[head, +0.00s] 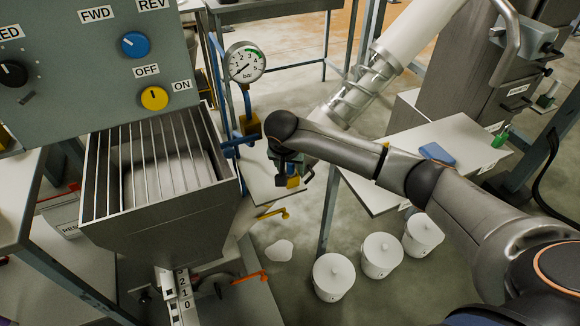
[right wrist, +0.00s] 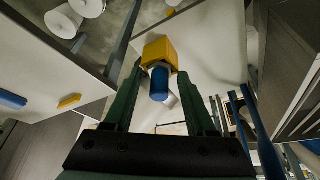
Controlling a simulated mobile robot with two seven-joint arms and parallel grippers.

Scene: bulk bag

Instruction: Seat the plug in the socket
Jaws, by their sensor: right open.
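A yellow block (right wrist: 159,52) with a blue cylinder (right wrist: 159,84) at its near end shows between the fingers of my right gripper (right wrist: 160,72) in the right wrist view. I take these for the plug and socket parts, but cannot tell which is which or how deep they fit. The fingers stand apart on either side of the blue cylinder, with a visible gap. My left gripper is not in view.
A barred hopper (head: 175,225) and control panel (head: 85,60) stand to the left. A pressure gauge (head: 245,63) and blue pipework are close behind the gripper. A pale table (head: 420,160) with a blue block (head: 437,153) is at right; several white lidded tubs (head: 333,277) stand on the floor.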

